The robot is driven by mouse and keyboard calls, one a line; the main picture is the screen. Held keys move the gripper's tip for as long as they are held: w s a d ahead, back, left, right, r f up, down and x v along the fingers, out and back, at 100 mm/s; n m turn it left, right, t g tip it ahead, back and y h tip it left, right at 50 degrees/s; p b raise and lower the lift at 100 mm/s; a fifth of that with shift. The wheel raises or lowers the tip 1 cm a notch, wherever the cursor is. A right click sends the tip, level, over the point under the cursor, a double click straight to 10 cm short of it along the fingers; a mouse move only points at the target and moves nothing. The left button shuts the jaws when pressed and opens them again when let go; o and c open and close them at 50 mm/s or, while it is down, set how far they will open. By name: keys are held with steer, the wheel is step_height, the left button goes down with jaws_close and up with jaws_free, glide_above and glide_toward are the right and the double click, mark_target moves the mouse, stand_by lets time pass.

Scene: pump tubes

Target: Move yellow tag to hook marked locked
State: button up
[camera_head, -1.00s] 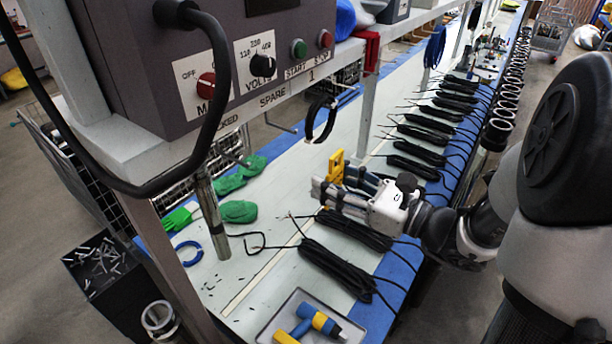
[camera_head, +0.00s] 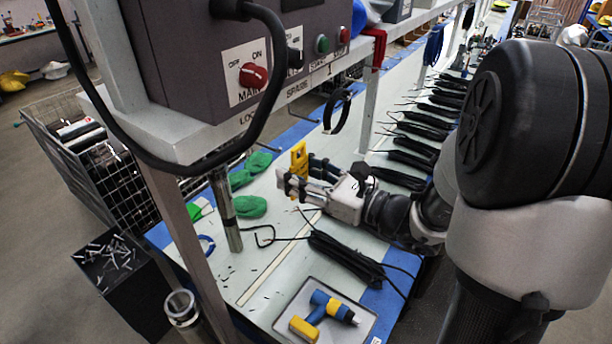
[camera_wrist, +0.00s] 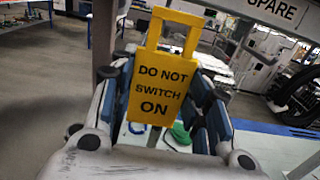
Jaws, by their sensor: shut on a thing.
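The yellow tag (camera_wrist: 160,90) reads "DO NOT SWITCH ON" and has an open loop handle on top. It stands upright between the fingers of my gripper (camera_wrist: 165,112), which is shut on it. In the head view the tag (camera_head: 299,157) shows at the tip of my gripper (camera_head: 294,183), above the bench and below the shelf rail. The label starting "LOC" (camera_head: 247,117) is on the rail, partly covered by the black cable. A thin hook (camera_head: 268,148) sticks out below it. The tag is apart from this hook, to its right.
A "SPARE" label (camera_head: 297,88) has another hook (camera_head: 303,117) below it. A black ring (camera_head: 337,110) hangs further right. The control box (camera_head: 190,60), the looping cable (camera_head: 205,168) and a metal post (camera_head: 226,210) stand left. Black cable bundles (camera_head: 345,258) and a tool tray (camera_head: 318,290) lie on the bench.

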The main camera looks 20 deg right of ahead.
steer(key=f+b+x, duration=0.1)
steer(key=x, duration=0.6)
steer(key=shift+f+b, duration=0.3)
steer(key=shift+b, duration=0.05)
steer(key=shift+s, duration=0.1)
stand_by(0.3)
stand_by(0.5)
steer(key=o, duration=1.1)
